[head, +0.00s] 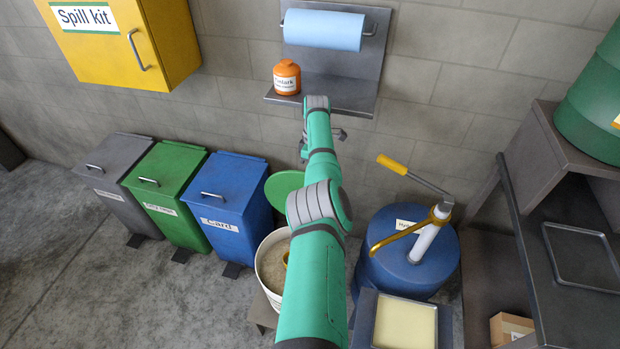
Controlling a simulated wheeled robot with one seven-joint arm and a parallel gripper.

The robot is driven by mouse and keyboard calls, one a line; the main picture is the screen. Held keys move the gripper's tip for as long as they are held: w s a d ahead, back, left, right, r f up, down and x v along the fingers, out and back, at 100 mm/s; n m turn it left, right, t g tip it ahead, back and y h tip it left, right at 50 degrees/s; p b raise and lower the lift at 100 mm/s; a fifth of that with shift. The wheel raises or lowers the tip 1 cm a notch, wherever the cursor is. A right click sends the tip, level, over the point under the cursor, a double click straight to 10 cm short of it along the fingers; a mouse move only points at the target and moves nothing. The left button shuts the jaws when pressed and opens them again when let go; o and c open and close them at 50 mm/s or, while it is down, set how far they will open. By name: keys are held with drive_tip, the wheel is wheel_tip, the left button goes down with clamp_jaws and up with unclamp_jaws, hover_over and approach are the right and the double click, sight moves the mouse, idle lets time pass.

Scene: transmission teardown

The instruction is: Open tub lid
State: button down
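A white tub (268,284) stands low in the middle, with its top uncovered and pale granular material inside. My arm hides the right side of both, so I cannot tell how the lid is supported. My gripper (322,146) is beyond the lid, near the wall below the shelf. It is mostly hidden by my arm, and its fingers cannot be made out.
Grey, green and blue bins (228,205) stand left of the tub. A blue drum (405,268) with a yellow-handled pump stands right. A wall shelf (345,95) holds an orange container (287,77) beneath a blue paper roll (323,30). A dark bench (570,225) is at right.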

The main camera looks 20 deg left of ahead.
drive_tip(key=shift+w+d+f, duration=0.1)
drive_tip(key=shift+d+f, duration=0.1)
drive_tip(key=shift+d, duration=0.2)
drive_tip(key=c, duration=1.9)
unclamp_jaws()
drive_tip(key=shift+o, duration=0.3)
drive_tip(key=shift+a+r, duration=0.3)
drive_tip(key=shift+a, duration=0.1)
wheel_tip(320, 180, up, 3)
drive_tip(key=shift+d+f, duration=0.1)
drive_tip(key=shift+d, duration=0.05)
drive_tip(key=s+d+r, duration=0.2)
drive_tip(key=s+r, duration=0.3)
drive_tip(key=s, duration=0.1)
drive_tip(key=s+d+r, duration=0.2)
drive_tip(key=s+r, duration=0.2)
drive_tip(key=s, duration=0.3)
drive_tip(key=shift+s+d+r, duration=0.15)
drive_tip(key=shift+d+r, duration=0.1)
drive_tip(key=shift+r, duration=0.15)
